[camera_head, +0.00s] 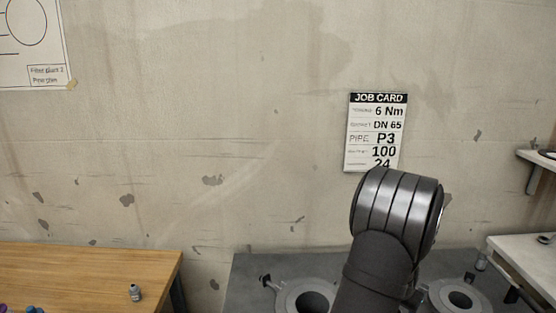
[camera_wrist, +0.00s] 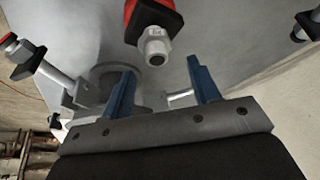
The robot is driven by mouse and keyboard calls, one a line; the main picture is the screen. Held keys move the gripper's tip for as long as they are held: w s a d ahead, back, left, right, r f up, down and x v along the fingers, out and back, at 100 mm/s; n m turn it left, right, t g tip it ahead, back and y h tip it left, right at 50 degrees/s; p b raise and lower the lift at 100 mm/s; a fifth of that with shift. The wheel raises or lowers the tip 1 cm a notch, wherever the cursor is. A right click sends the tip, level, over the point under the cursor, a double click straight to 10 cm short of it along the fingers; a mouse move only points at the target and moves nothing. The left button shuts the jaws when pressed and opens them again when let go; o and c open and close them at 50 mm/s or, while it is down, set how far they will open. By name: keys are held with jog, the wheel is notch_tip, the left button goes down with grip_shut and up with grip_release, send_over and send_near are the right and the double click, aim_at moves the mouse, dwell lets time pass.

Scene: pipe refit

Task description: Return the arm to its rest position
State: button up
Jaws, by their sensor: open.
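My gripper (camera_wrist: 163,92) shows in the wrist view with its two blue fingers apart and nothing between them. Beyond the fingers are a grey round flange (camera_wrist: 106,72) and a pale metal fitting (camera_wrist: 153,48) with a hex end under a red and black part (camera_wrist: 152,14). I cannot tell how far the fingers are from these; no contact shows. In the head view my dark arm rises in front of the grey bench, and the gripper is not visible there.
A grey bench (camera_head: 245,275) carries two round flanges, left (camera_head: 305,298) and right (camera_head: 458,298). A wooden table (camera_head: 80,275) with a small fitting (camera_head: 135,292) stands left. A job card (camera_head: 375,132) hangs on the wall behind my arm. A shelf (camera_head: 540,158) juts out at right.

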jog(key=shift+f, duration=0.1)
jog(key=shift+f, duration=0.3)
notch_tip(320, 180, down, 2)
jog(key=shift+f, duration=0.25)
jog(key=v, duration=1.2)
jog(key=x, duration=1.2)
notch_tip(320, 180, up, 4)
jog(key=shift+r, duration=0.25)
jog(key=s+d+r, duration=0.5)
jog(key=s+r, duration=0.2)
jog(key=s, duration=0.4)
jog(key=w+a+n, duration=0.2)
jog(key=w+a, duration=0.9)
jog(key=w, duration=0.2)
jog(key=w+a+n+y, duration=0.1)
jog(key=w+a+n, duration=0.1)
jog(key=w+a, duration=0.8)
jog(key=w, duration=0.3)
jog(key=shift+a+t, duration=0.3)
jog(key=shift+a, duration=0.05)
